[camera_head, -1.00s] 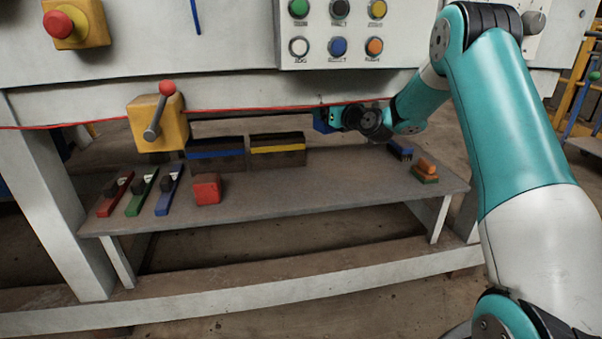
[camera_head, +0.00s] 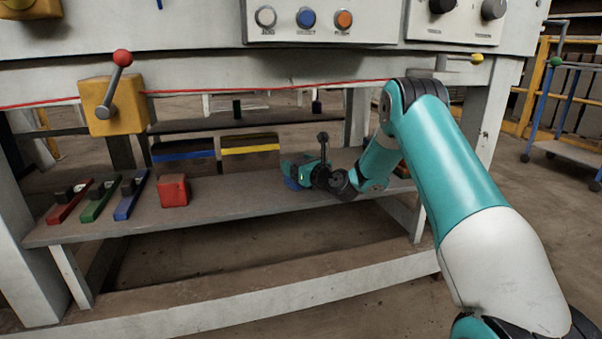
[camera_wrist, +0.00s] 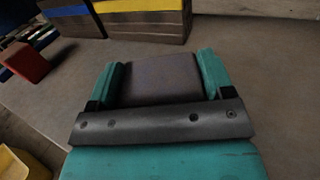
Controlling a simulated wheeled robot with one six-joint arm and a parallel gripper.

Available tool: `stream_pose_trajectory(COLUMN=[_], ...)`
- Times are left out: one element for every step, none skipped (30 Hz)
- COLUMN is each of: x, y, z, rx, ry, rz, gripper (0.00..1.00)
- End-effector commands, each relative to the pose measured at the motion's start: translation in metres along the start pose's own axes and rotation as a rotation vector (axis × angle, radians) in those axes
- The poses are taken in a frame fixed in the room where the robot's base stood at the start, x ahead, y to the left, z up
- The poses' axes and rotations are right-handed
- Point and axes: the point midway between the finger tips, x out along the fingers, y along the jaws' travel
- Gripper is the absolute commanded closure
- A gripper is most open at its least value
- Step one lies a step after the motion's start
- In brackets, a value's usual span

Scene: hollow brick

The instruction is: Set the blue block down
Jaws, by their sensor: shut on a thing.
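My gripper (camera_head: 297,170) is low over the right part of the grey shelf (camera_head: 235,197). It is shut on the blue block (camera_head: 291,183), of which only a small blue part shows beside the teal fingers. In the wrist view the two teal fingers of my gripper (camera_wrist: 161,62) stand either side of a dark brownish face, and no blue shows there. The block is at or just above the shelf; I cannot tell whether it touches.
A red block (camera_head: 173,190) stands left on the shelf. Behind are dark bins with a blue stripe (camera_head: 184,156) and a yellow stripe (camera_head: 250,150). Red, green and blue bars (camera_head: 130,198) lie at the far left. The shelf between red block and gripper is clear.

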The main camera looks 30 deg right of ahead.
Motion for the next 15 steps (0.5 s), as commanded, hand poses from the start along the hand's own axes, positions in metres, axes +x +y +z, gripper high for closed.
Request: stream_pose_trajectory(x=[0.0001,0.0001,0.0001,0.0001,0.0001,0.0001,0.0001,0.0001,0.0001,0.0001,0.0001,0.0000,0.0000,0.0000,0.0000], y=[-0.0003,-0.0003,-0.0003,-0.0003,-0.0003,-0.0003,-0.0003,-0.0003,-0.0003,-0.0003,-0.0003,-0.0002,-0.0002,-0.0002,-0.0002], z=[-0.0072,-0.0071,-0.0058,-0.0049,-0.0046,-0.0045,-0.0045,-0.0046,-0.0053,-0.0063,-0.0073,-0.0083,-0.0078,-0.0078,-0.0078], rx=[0.001,0.000,0.000,0.000,0.000,0.000,0.000,0.000,0.000,0.000,0.001,0.000,0.000,0.000,0.000], ry=[-0.002,-0.003,-0.003,-0.003,-0.003,-0.003,-0.003,-0.003,-0.003,-0.002,-0.002,-0.002,-0.002,-0.002,-0.002], rz=[0.000,0.000,0.000,0.000,0.000,0.000,0.000,0.000,0.000,0.000,0.000,0.000,0.000,0.000,0.000], gripper=[0.59,0.59,0.59,0.59,0.59,0.59,0.59,0.59,0.59,0.59,0.59,0.23,0.17,0.10,0.01])
